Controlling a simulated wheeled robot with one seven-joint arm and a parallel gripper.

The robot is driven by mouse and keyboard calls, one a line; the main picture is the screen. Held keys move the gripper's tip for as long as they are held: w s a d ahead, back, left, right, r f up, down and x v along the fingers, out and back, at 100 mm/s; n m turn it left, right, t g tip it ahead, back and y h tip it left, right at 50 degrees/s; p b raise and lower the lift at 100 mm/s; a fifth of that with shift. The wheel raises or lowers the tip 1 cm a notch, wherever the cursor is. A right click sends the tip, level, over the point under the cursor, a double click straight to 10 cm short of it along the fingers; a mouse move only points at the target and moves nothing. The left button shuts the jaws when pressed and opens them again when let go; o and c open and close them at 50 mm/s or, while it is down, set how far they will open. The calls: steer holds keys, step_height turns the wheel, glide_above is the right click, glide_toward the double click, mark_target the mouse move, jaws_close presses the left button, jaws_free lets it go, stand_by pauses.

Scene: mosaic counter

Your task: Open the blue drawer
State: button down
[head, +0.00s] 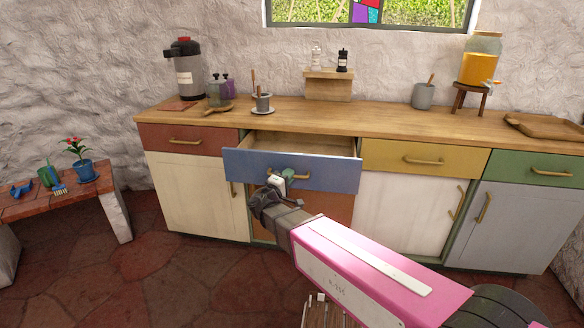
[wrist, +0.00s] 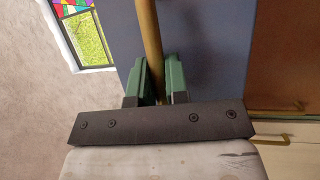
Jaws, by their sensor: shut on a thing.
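The blue drawer (head: 320,174) is pulled part way out of the wooden counter, and its bare inside (head: 305,143) shows from above. It also shows in the wrist view (wrist: 210,60). Its brass bar handle (head: 300,176) runs across the front; in the wrist view the handle (wrist: 149,40) stands upright in the picture. My gripper (head: 285,176) is at the drawer front. In the wrist view its two green fingers (wrist: 154,80) are on either side of the handle and shut on it. My gripper hides part of the handle in the head view.
A red drawer (head: 190,145), a yellow drawer (head: 440,161) and a green drawer (head: 540,170) are shut. Cabinet doors are below. A low table (head: 50,203) with a potted plant stands at the left.

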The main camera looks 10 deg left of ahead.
steer(key=s, duration=0.8)
steer(key=shift+s, duration=0.25)
steer(key=c, duration=1.1)
jaws_free()
steer(key=shift+c, duration=0.2)
steer(key=v, duration=1)
steer(key=shift+s, duration=0.35)
steer(key=shift+a+f, duration=0.15)
steer(key=shift+w, duration=0.1)
